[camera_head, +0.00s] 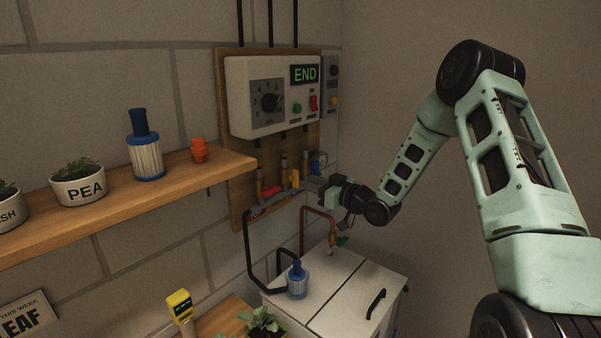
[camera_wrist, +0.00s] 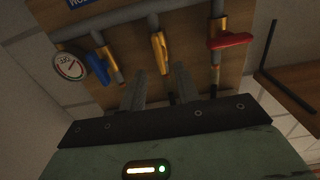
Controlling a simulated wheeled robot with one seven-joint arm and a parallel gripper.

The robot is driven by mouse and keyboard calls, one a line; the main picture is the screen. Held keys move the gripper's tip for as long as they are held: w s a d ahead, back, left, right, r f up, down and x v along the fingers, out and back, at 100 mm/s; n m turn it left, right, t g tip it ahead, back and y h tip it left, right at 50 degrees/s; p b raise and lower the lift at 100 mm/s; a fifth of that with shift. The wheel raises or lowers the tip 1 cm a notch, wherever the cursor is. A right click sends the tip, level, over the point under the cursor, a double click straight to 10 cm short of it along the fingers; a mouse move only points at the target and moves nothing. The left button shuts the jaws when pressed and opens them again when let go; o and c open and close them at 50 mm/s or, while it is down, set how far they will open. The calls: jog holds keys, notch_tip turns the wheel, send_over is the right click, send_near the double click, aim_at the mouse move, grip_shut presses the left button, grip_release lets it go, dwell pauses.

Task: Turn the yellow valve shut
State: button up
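The yellow valve (camera_head: 294,178) is on a pipe below the control box, between a red-handled valve (camera_head: 270,190) and a blue-handled valve (camera_head: 319,162). In the wrist view the yellow handle (camera_wrist: 159,52) lies along its pipe, while the red handle (camera_wrist: 231,40) lies across its own. The blue handle (camera_wrist: 99,61) lies along its pipe. My gripper (camera_head: 318,184) is close in front of the valves. In the wrist view its two fingers (camera_wrist: 159,80) stand apart, with the yellow handle just beyond the gap between their tips. I see nothing held, and contact with the handle cannot be told.
The control box (camera_head: 245,105) showing END hangs above the valves. A round gauge (camera_wrist: 69,66) sits beside the blue valve. A shelf (camera_head: 120,212) with pots juts out at left. A white cabinet (camera_head: 345,300) with a blue filter (camera_head: 297,282) stands below.

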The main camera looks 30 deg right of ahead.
aim_at(296, 179)
jog(key=p+x, duration=0.1)
jog(key=x, duration=0.3)
jog(key=shift+w+a, duration=0.1)
jog(key=shift+w, duration=0.2)
grip_shut()
